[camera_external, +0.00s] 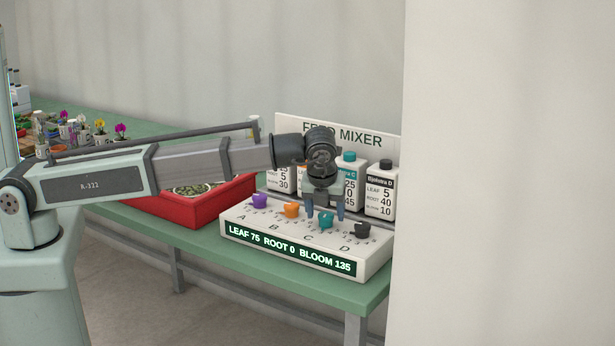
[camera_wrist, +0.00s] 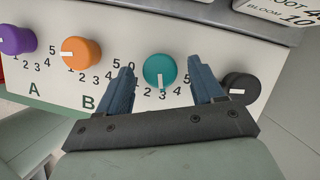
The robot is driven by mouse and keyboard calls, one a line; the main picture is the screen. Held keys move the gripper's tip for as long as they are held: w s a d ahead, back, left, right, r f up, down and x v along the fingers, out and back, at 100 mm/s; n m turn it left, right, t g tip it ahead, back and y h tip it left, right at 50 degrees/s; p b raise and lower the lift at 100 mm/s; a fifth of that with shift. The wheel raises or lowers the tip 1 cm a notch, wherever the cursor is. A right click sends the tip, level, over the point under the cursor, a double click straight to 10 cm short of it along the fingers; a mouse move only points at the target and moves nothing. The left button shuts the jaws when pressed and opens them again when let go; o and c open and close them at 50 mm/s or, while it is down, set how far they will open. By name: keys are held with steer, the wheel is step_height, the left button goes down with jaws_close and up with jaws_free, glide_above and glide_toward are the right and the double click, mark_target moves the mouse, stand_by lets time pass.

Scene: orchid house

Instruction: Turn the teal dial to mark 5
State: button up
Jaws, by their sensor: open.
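The teal dial (camera_external: 325,220) is the third knob on the white mixer panel, above the letter C. In the wrist view the teal dial (camera_wrist: 160,70) has its white pointer facing down, at about mark 3. My gripper (camera_external: 325,211) is over the dial, pointing down. In the wrist view my gripper (camera_wrist: 162,68) is open, with one blue finger on each side of the dial and a visible gap on both sides. Whether the fingertips reach down to the dial's height is hard to tell.
An orange dial (camera_wrist: 81,53) and a purple dial (camera_wrist: 17,40) are left of the teal one. A black dial (camera_wrist: 240,88) sits close to the right finger. The display (camera_external: 290,249) reads LEAF 75 ROOT 0 BLOOM 135. Bottles (camera_external: 381,190) stand behind; a red tray (camera_external: 192,211) is left.

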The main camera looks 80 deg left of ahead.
steer(key=m, duration=0.2)
steer(key=m+t, duration=0.1)
steer(key=m, duration=0.1)
steer(key=shift+s+a+h, duration=0.15)
steer(key=shift+s+h, duration=0.05)
steer(key=shift+h, duration=0.2)
steer(key=v, duration=1.4)
steer(key=s+d+f+n+t+h, duration=0.2)
steer(key=d+f+n+h, duration=0.5)
steer(key=d+f, duration=1.7)
steer(key=shift+s+f+n+t+h, duration=0.3)
steer(key=shift+f+n+t, duration=0.1)
steer(key=shift+n+t, duration=0.15)
steer(key=shift+r, duration=0.1)
